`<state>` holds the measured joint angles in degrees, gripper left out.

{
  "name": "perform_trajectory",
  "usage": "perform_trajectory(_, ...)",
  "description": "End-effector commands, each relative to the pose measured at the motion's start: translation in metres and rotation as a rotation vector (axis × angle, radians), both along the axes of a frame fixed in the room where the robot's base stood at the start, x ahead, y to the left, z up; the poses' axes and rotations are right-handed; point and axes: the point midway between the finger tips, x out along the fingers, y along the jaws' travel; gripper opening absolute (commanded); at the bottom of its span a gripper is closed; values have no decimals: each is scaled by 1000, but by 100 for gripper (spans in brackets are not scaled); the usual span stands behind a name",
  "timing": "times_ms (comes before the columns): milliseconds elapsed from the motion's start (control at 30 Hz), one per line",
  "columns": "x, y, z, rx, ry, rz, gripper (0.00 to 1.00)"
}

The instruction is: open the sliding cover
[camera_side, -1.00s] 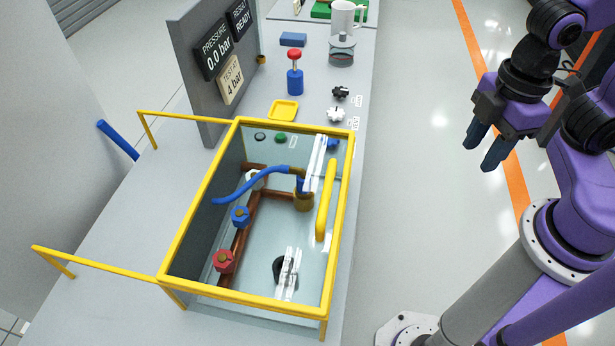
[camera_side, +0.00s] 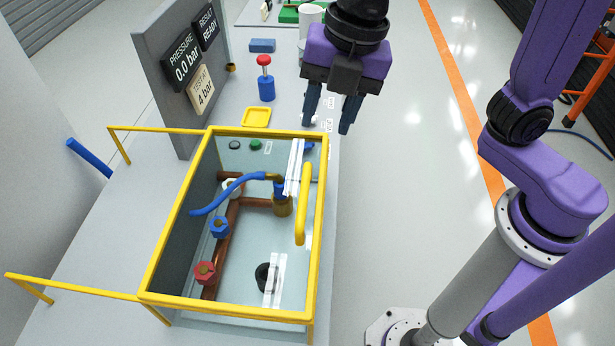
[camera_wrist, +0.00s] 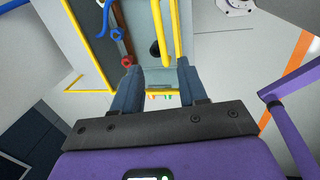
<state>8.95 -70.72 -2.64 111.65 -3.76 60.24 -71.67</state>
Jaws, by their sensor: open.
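The sliding cover is a clear panel in a yellow frame (camera_side: 232,309) over a tank on the bench. A yellow bar handle (camera_side: 302,205) stands along its right side; in the wrist view the handle (camera_wrist: 177,30) shows just beyond my fingers. The cover lies over the tank, and through it I see a blue hose (camera_side: 235,186), copper pipes and a red valve knob (camera_side: 205,273). My gripper (camera_side: 328,128) is open and empty, fingers pointing down, beyond the far right corner of the frame and apart from the handle. It shows in the wrist view (camera_wrist: 158,72) too.
Yellow rails (camera_side: 75,287) extend left from the frame. Behind the tank stand a grey display panel (camera_side: 172,125), a yellow tray (camera_side: 256,117), a red-topped blue plunger (camera_side: 266,85) and a blue block (camera_side: 262,46).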

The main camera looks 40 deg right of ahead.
Motion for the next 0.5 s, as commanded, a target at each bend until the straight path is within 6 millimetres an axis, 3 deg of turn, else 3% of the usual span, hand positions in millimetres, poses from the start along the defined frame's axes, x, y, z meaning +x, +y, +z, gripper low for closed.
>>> perform_trajectory(500, 13, 12, -97, -5, 3, -2, 42)
